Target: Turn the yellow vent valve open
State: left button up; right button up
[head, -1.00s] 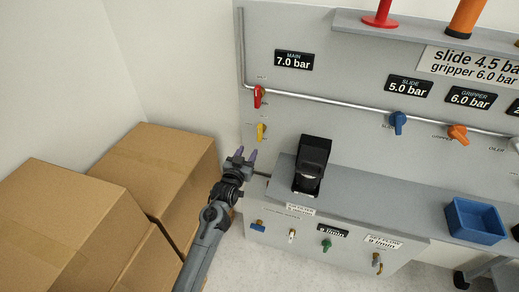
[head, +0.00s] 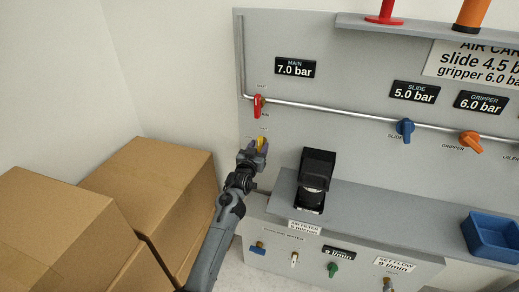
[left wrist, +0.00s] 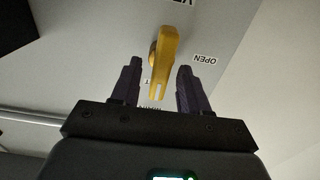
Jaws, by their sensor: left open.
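The yellow vent valve (head: 262,143) is a small lever on the grey panel, below the red valve. In the left wrist view its yellow handle (left wrist: 163,62) points down toward my gripper, beside an "OPEN" label (left wrist: 205,59). My left gripper (head: 253,147) is at the valve and partly covers it. In the left wrist view my left gripper (left wrist: 158,82) is open, with one dark finger on each side of the handle's lower end and visible gaps between. My right gripper is not in view.
A red valve (head: 258,106) on the pipe is just above. A black device (head: 316,172) stands on the grey ledge to the right. Cardboard boxes (head: 150,190) fill the left side. A blue bin (head: 492,237) sits at the far right.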

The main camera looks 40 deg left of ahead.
pick_arm(q)
jog(key=shift+x, duration=0.75)
grip_shut()
